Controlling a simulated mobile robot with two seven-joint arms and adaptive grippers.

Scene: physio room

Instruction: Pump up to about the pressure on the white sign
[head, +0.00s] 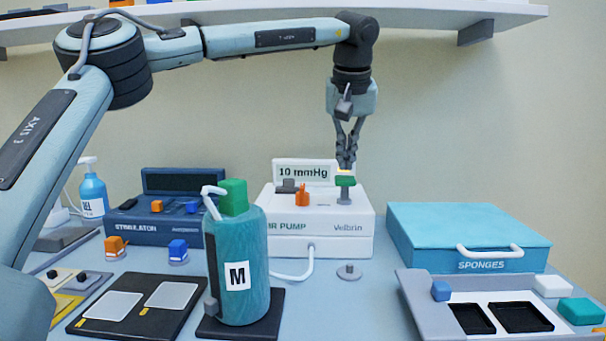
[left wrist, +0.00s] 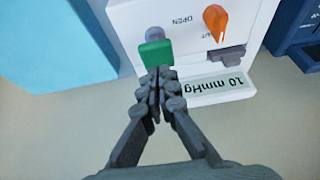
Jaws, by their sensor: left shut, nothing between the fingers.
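The white air pump (head: 340,240) stands at the back of the table, and a white sign (head: 303,173) reading "10 mmHg" stands at its rear. On the pump top are an orange knob (head: 302,197) and a green-topped grey handle (head: 345,182). My left gripper (head: 346,165) points down just above the green top, fingers closed and empty. In the left wrist view, the fingertips (left wrist: 160,78) are at the edge of the green top (left wrist: 157,54); I cannot tell whether they touch. A teal cuff (head: 238,270) marked "M" stands in front, and a white hose (head: 308,265) leaves the pump.
A dark blue stimulator (head: 165,228) stands left of the pump. A blue sponges box (head: 465,228) is on the right. A grey tray (head: 420,310) and a dark pad board (head: 85,325) lie in front. A shelf (head: 400,20) runs above the arm.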

